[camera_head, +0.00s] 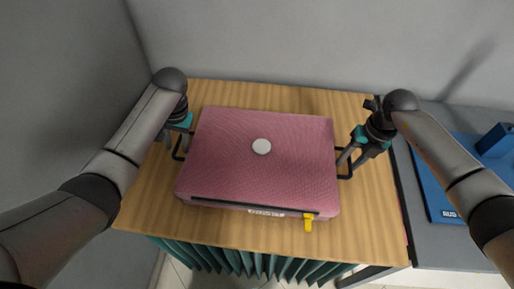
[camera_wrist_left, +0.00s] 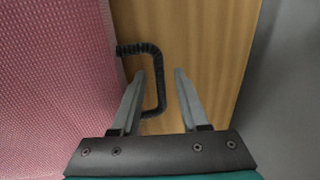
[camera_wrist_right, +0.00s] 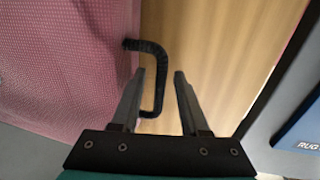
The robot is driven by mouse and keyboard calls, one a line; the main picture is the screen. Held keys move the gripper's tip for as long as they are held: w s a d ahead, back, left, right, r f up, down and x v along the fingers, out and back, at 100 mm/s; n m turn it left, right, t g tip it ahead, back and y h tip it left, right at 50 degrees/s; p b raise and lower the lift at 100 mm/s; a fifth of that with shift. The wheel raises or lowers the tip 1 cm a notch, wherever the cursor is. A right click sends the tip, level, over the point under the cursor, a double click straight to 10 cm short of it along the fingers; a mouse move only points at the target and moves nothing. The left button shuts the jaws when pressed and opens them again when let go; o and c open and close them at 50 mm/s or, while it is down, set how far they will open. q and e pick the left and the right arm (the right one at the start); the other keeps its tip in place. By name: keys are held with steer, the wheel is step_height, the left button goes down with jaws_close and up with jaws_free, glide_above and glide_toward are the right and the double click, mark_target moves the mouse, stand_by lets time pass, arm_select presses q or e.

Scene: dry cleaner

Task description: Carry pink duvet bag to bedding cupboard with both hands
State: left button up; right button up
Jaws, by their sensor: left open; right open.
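The pink duvet bag (camera_head: 235,165) lies flat on a wooden-topped table, with a white disc on top and a yellow tag at its front edge. It has a black handle on each side. My left gripper (camera_head: 180,141) is open at the bag's left side; in the left wrist view its fingers (camera_wrist_left: 166,88) are close to the left handle (camera_wrist_left: 158,75), with one finger overlapping it. My right gripper (camera_head: 347,160) is open at the right side; its fingers (camera_wrist_right: 168,85) are close to the right handle (camera_wrist_right: 157,70). No cupboard is identifiable in view.
The wooden table top (camera_head: 150,195) has a green pleated skirt (camera_head: 240,258) below its front edge. Grey walls (camera_head: 270,45) stand behind and at left. A blue item (camera_head: 440,190) marked "RUG" lies on a grey surface at the right.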

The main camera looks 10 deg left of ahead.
arm_select(q)
step_height(320, 180, up, 11)
steer(key=d, duration=0.2)
arm_select(e)
step_height(320, 180, up, 12)
steer(key=d, duration=0.2)
steer(key=shift+d, duration=0.15)
stand_by(0.3)
arm_select(q)
steer(key=shift+s+d+f, duration=0.1)
steer(key=shift+f, duration=0.05)
arm_select(e)
steer(key=shift+s+f, duration=0.1)
steer(key=shift+f, duration=0.05)
